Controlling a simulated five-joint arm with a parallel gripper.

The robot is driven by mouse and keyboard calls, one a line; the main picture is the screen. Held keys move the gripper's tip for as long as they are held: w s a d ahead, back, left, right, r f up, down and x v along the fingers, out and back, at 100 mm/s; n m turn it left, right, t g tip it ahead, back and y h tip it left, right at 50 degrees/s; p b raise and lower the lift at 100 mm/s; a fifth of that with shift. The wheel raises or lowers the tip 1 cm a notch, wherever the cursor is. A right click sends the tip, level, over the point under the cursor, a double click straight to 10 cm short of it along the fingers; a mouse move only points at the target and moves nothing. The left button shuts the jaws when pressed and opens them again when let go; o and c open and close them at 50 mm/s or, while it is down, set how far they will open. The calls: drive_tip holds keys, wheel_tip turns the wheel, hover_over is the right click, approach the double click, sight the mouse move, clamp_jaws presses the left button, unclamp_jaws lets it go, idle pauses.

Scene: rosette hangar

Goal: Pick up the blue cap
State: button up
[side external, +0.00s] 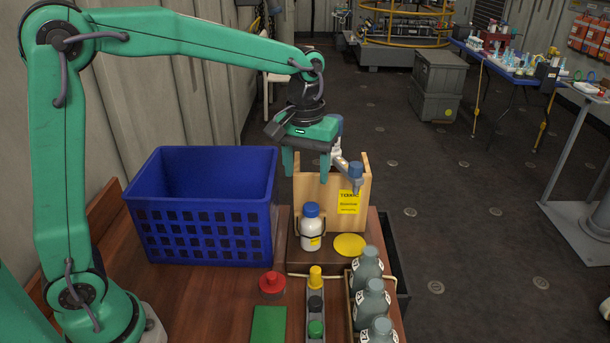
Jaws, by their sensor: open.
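A dark wire-like holder is around the bottle, which stands in front of a wooden board. My gripper (306,178) points down above the cap, with its two green fingers apart and nothing between them. The fingertips are higher in the picture than the cap and do not appear to touch it. The gap in depth between them is hard to judge.
A blue crate (200,225) stands left of the bottle. The wooden board (330,205) is behind it, near a grey jointed piece with blue parts (355,178). A yellow disc (350,245), red knob (271,284), small capped row (315,305) and grey bottles (372,300) are nearby.

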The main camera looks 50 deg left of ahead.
sight(311, 206)
drive_tip(key=shift+w+d+f, duration=0.3)
drive_tip(key=shift+w+f, duration=0.1)
drive_tip(key=shift+w, duration=0.1)
drive_tip(key=shift+f, duration=0.15)
drive_tip(key=shift+f, duration=3.8)
drive_tip(key=c, duration=1.1)
